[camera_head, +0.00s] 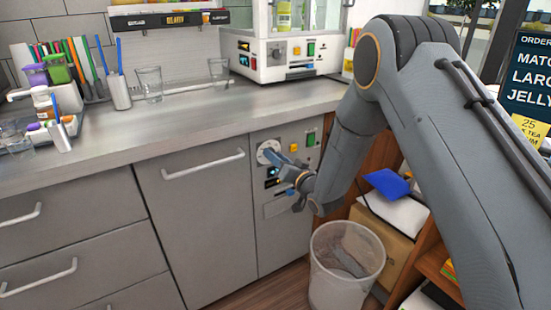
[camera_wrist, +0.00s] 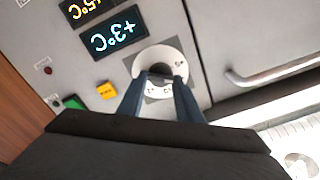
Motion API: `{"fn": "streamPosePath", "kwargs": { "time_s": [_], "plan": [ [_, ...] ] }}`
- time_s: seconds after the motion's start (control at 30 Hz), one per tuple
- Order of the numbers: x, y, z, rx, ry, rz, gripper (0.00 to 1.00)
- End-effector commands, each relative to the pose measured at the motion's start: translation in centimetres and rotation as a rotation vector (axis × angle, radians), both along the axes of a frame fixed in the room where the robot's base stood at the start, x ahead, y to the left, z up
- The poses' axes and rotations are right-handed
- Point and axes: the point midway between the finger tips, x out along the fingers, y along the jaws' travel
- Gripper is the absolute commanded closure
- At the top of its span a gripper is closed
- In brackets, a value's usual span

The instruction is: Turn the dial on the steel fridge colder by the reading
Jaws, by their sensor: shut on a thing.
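The steel fridge (camera_head: 283,235) is the grey front under the counter, with a control panel at its top. Its round white dial (camera_head: 263,158) sits at the panel's upper left; the dial also shows in the wrist view (camera_wrist: 176,57). My gripper (camera_wrist: 160,80) reaches the dial with both blue-grey fingers shut on its dark central knob. The fingers hide part of the dial's markings. Beside the dial, a pale blue display (camera_wrist: 114,38) reads +3°C, seen upside down. An orange display (camera_wrist: 84,8) is partly cut off and ends in 5°C.
A yellow button (camera_wrist: 106,91) and a green switch (camera_wrist: 72,102) are on the panel near the dial. A door handle (camera_head: 203,165) is to the left. A clear bin (camera_head: 335,285) stands on the floor below my arm. The sealer machine (camera_head: 270,70) stands on the counter above.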

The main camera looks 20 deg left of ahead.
Motion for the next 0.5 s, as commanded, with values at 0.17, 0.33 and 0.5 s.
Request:
{"fn": "streamPosePath", "kwargs": {
  "time_s": [0.17,0.33,0.5],
  "plan": [
    [-0.02,-0.13,-0.19,0.053,0.068,-0.002,0.90],
    [-0.01,-0.15,-0.22,0.084,0.103,-0.002,0.90],
    [0.00,-0.16,-0.22,0.097,0.119,-0.002,0.90]
  ]
}}
